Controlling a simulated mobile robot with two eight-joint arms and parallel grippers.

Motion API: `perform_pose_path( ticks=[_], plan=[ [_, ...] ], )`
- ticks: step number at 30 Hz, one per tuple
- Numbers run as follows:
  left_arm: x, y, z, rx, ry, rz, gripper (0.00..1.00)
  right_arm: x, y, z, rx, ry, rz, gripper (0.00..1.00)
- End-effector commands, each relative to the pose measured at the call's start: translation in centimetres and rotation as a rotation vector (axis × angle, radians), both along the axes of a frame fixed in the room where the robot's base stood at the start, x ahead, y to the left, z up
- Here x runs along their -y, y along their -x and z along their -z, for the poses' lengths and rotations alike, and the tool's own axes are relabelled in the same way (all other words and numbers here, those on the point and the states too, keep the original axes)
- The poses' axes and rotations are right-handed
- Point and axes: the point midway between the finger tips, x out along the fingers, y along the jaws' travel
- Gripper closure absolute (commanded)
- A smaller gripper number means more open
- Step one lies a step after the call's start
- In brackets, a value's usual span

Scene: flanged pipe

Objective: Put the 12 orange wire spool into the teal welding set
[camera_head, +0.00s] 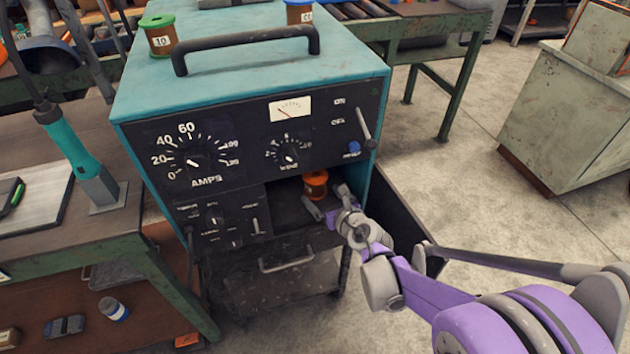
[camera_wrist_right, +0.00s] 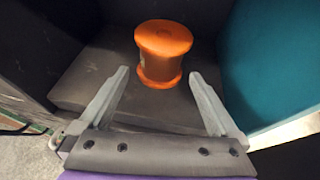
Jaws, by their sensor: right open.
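The teal welding set (camera_head: 345,58) has dials and a meter on its black front panel. A compartment (camera_head: 286,207) is open at the lower right of its front. The orange wire spool (camera_head: 316,184) stands upright inside the compartment; it also shows in the right wrist view (camera_wrist_right: 163,55). Its number cannot be read. My right gripper (camera_head: 328,201) is at the compartment opening. In the right wrist view its fingers (camera_wrist_right: 163,92) are spread, with the spool just beyond their tips and nothing held between them. My left gripper is not in view.
A green-lidded spool marked 10 (camera_head: 161,36) and a blue-topped spool (camera_head: 299,12) stand on top of the welding set, near its black handle (camera_head: 247,48). An open door panel (camera_head: 393,215) hangs at the compartment's right. A workbench (camera_head: 75,225) stands at the left.

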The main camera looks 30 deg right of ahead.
Motion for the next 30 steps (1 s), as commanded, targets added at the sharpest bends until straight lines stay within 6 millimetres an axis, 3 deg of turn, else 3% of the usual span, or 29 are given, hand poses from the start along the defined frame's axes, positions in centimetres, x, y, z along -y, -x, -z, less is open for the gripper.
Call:
perform_pose_path(
  ticks=[6, 14, 17, 22, 26, 30],
  plan=[
    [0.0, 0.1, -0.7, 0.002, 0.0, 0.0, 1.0, -0.3, 4.0, -0.1, 0.0, 0.001, 0.002, 0.03],
    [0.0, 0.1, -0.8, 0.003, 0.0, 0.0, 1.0, -0.8, 5.2, -1.1, 0.045, -0.074, 0.044, 0.03],
    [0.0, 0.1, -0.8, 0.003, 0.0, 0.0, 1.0, -0.9, 5.0, -3.4, 0.142, -0.255, 0.15, 0.03],
    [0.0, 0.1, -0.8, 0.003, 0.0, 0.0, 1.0, 0.0, 6.4, -6.9, 0.348, -0.802, 0.484, 0.03],
    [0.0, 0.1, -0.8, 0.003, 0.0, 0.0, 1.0, 0.4, 8.6, -6.4, 0.425, -1.192, 0.753, 0.03],
    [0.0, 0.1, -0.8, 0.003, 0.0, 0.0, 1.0, -1.0, 12.1, -3.6, 0.435, -1.595, 1.098, 0.03]
  ],
)
